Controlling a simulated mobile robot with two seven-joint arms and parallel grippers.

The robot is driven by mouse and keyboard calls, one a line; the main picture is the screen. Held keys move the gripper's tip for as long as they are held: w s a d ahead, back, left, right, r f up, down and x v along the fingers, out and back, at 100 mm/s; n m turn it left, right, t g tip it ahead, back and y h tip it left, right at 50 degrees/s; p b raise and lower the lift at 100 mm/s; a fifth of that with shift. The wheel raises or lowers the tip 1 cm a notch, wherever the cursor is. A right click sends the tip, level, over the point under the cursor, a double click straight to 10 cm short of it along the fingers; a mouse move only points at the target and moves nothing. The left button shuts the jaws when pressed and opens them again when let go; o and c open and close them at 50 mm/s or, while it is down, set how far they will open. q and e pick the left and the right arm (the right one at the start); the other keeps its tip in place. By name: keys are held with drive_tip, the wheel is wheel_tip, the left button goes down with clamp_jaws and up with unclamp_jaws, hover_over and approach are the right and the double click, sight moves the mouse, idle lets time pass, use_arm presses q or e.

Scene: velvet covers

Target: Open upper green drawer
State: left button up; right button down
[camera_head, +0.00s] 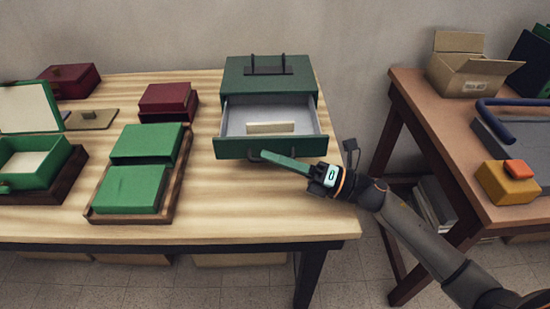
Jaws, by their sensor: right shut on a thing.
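A dark green drawer cabinet (267,88) stands at the back right of the light wooden table, with a black handle on its top. Its green-fronted drawer (290,146) is pulled out toward me and shows a pale grey interior. A flat cream block (270,127) lies inside it. My right gripper (264,155) reaches in from the right, its long green fingers shut at the dark handle on the drawer front. The fingers hide part of the handle and front. Whether another drawer lies below cannot be told. My left gripper is not in view.
Green boxes in a wooden tray (178,192), dark red boxes (166,99) and an open green box (36,160) occupy the table's left. The table front (255,215) is clear. A brown side table (455,153) holds a cardboard box (463,75) and a yellow block (507,184).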

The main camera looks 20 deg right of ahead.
drive_tip(key=c, duration=1.2)
unclamp_jaws()
drive_tip(key=b+v, duration=0.1)
drive_tip(key=v, duration=1.1)
drive_tip(key=shift+s+d, duration=0.2)
drive_tip(key=shift+d, duration=0.05)
